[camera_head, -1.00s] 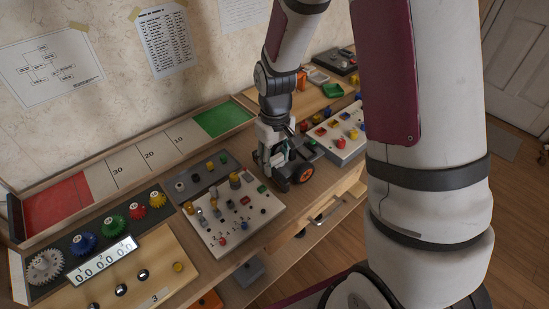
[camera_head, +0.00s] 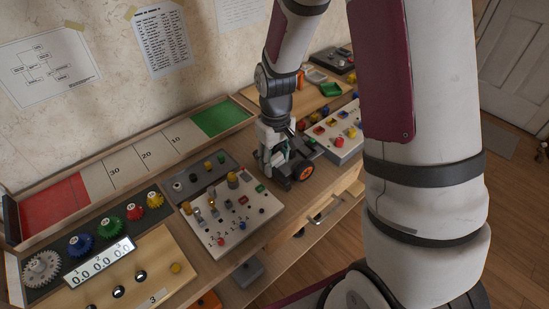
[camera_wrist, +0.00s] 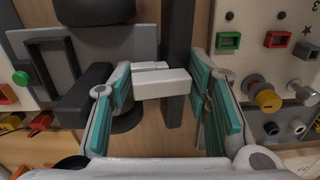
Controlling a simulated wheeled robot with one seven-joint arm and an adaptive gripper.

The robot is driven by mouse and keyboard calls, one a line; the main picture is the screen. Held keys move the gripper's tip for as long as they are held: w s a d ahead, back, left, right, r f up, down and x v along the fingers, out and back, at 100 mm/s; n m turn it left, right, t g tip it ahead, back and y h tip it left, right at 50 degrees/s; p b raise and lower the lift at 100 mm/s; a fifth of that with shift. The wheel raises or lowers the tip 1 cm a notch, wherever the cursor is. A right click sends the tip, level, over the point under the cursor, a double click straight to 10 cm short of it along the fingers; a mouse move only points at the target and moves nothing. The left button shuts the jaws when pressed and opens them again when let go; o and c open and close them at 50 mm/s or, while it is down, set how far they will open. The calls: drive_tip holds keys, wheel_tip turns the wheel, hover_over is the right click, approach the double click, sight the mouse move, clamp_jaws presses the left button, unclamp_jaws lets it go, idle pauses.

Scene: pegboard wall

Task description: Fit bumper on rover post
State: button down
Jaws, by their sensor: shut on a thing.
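The dark rover (camera_head: 284,172) with an orange-hubbed wheel (camera_head: 303,173) stands on the bench, under my gripper (camera_head: 271,151). In the wrist view, my gripper (camera_wrist: 166,90) has its teal-padded fingers on either side of a white block (camera_wrist: 161,83), which seems to be the bumper. The block lies across a dark bar (camera_wrist: 178,40) of the rover. Dark rounded parts (camera_wrist: 95,10) that look like wheels show to the left. The post cannot be made out, and I cannot tell whether the block touches it.
A light panel with switches and knobs (camera_head: 250,222) stands close to the left of the rover. Another panel with coloured buttons (camera_head: 347,146) is close to its right. Coloured gears (camera_head: 109,228) are at the far left. A drawer handle (camera_head: 325,211) sticks out of the bench front.

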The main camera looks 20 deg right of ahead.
sight(275, 157)
drive_tip(key=shift+s+f, duration=0.25)
drive_tip(key=shift+f, duration=0.05)
drive_tip(key=c, duration=0.8)
unclamp_jaws()
drive_tip(key=shift+w, duration=0.1)
drive_tip(key=shift+r, duration=0.15)
drive_tip(key=o, duration=0.3)
drive_tip(key=shift+w, duration=0.15)
drive_tip(key=shift+w+d+r, duration=0.1)
drive_tip(key=shift+r, duration=0.1)
drive_tip(key=shift+r+p, duration=0.4)
drive_tip(key=shift+p, duration=0.05)
drive_tip(key=shift+r+p, duration=2)
drive_tip(key=shift+r, duration=1)
